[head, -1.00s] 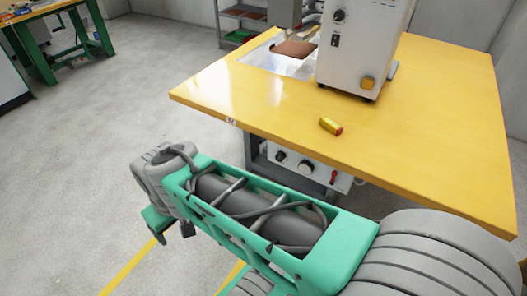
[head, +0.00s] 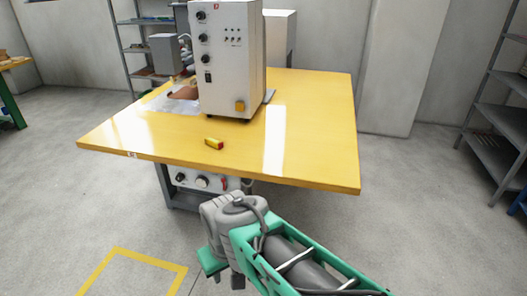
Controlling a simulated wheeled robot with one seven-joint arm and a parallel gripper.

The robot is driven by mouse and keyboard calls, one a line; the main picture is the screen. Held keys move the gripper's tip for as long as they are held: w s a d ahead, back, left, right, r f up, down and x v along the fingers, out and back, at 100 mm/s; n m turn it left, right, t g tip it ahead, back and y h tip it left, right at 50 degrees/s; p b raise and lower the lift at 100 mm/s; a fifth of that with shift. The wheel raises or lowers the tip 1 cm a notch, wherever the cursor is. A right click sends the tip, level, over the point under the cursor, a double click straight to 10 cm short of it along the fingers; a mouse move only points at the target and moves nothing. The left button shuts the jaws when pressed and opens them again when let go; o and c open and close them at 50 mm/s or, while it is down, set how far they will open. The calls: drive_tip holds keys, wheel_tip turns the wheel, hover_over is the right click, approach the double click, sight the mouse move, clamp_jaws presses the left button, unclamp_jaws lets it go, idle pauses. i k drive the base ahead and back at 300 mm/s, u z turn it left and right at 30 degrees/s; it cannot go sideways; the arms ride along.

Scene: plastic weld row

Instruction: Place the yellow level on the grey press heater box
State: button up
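The yellow level (head: 214,143) is a small yellow piece with a red end, lying on the yellow tabletop (head: 310,150) in front of a tall machine. That machine is a light grey box (head: 228,75) with knobs, a switch and a yellow button, standing on the table. A second, smaller light grey box (head: 205,184) with knobs and a red switch hangs under the table's front edge. I cannot tell for sure which of the two is the heater box. My green and grey arm shows at the bottom, short of the table.
A brown piece (head: 183,92) lies on a pale plate at the table's back left, by a grey press head (head: 164,54). Shelves (head: 495,140) stand at right. The tabletop's right side is clear. A yellow floor outline (head: 110,262) is at lower left.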

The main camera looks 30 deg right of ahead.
sight(164, 35)
drive_tip(key=u, duration=0.2)
drive_tip(key=i, duration=1.4)
drive_tip(key=z, duration=0.05)
